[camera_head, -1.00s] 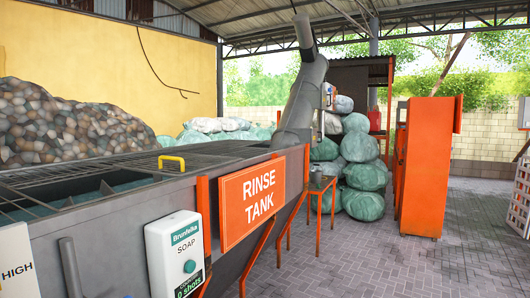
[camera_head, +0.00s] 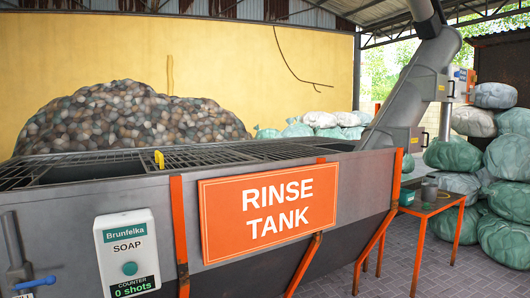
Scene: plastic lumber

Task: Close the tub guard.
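The rinse tank (camera_head: 335,215) is a long grey metal tub on orange legs, with an orange "RINSE TANK" sign (camera_head: 268,208) on its front. A dark metal grille guard (camera_head: 215,157) lies across part of its top. A yellow handle (camera_head: 159,159) stands up from the guard near the tank's front edge. Left of the handle there is an uncovered stretch of the tub (camera_head: 95,171), with more grille at the far left. Neither of my grippers is in view.
A soap dispenser (camera_head: 127,255) with a green button and a blue-handled valve (camera_head: 35,283) are on the tank's front. An orange side table (camera_head: 432,209) stands to the right near stacked green bags (camera_head: 452,154). Paved floor is clear at lower right.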

